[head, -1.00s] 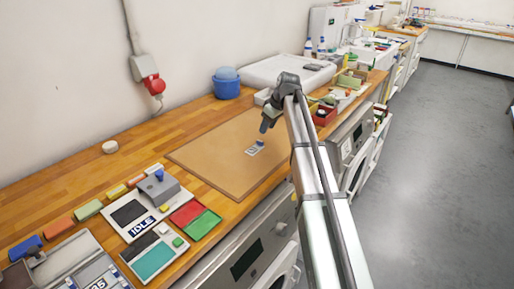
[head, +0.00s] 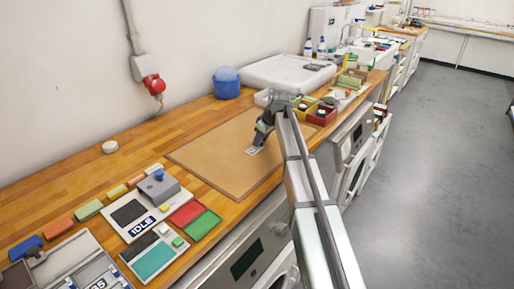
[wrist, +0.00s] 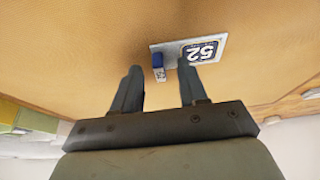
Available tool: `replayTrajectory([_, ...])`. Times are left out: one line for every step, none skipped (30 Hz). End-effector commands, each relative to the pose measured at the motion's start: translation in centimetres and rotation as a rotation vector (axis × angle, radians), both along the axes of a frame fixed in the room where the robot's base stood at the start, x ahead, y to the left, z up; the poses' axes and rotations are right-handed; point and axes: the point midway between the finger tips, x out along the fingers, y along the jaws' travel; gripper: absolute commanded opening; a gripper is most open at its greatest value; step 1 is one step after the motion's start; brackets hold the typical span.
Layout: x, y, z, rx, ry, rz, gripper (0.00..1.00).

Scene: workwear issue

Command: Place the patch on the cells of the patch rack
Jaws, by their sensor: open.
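The patch (wrist: 205,50) is a pale flat piece with a dark blue "52" panel and an upright blue tab (wrist: 158,60). It lies on the brown mat; in the head view it (head: 252,151) shows only small, partly behind my gripper (head: 261,135). In the wrist view my gripper (wrist: 160,78) is open and empty, its two fingers apart with the tab just beyond the gap between their tips. The grey tray marked "95", which looks like the patch rack (head: 66,251), is at the lower left of the head view, cut off by the frame; its cells are unclear.
The brown mat (head: 205,155) is otherwise clear. A device marked "IDLE" (head: 130,212), red and green trays (head: 203,225) and coloured blocks (head: 88,210) stand left of it. A blue bucket (head: 227,88) and coloured bins (head: 321,114) stand behind and right.

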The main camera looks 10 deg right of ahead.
Motion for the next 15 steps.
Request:
replayTrajectory([-0.01,-0.01,0.02,0.0,0.0,0.0,0.43])
replayTrajectory([0.0,-0.02,0.03,0.0,0.0,0.0,0.43])
replayTrajectory([0.0,-0.02,0.03,0.0,0.0,0.0,0.43])
replayTrajectory([-0.01,-0.01,0.03,0.0,0.0,0.0,0.41])
replayTrajectory([-0.01,-0.01,0.03,0.0,0.0,0.0,0.38])
replayTrajectory([0.0,-0.02,0.04,0.0,0.0,0.0,0.34])
replayTrajectory([-0.01,-0.01,0.04,0.0,0.0,0.0,0.31])
replayTrajectory([-0.01,-0.02,0.03,0.0,0.0,0.0,0.28])
replayTrajectory([-0.01,-0.02,0.03,0.0,0.0,0.0,0.24])
replayTrajectory([-0.01,-0.02,0.03,0.0,0.0,0.0,0.21])
replayTrajectory([-0.01,-0.02,0.03,0.0,0.0,0.0,0.19])
replayTrajectory([-0.01,-0.02,0.03,0.0,0.0,0.0,0.15])
replayTrajectory([-0.01,-0.02,0.03,0.0,0.0,0.0,0.12])
replayTrajectory([-0.01,-0.02,0.03,0.0,0.0,0.0,0.09])
replayTrajectory([-0.01,-0.03,0.04,0.0,0.0,0.0,0.05])
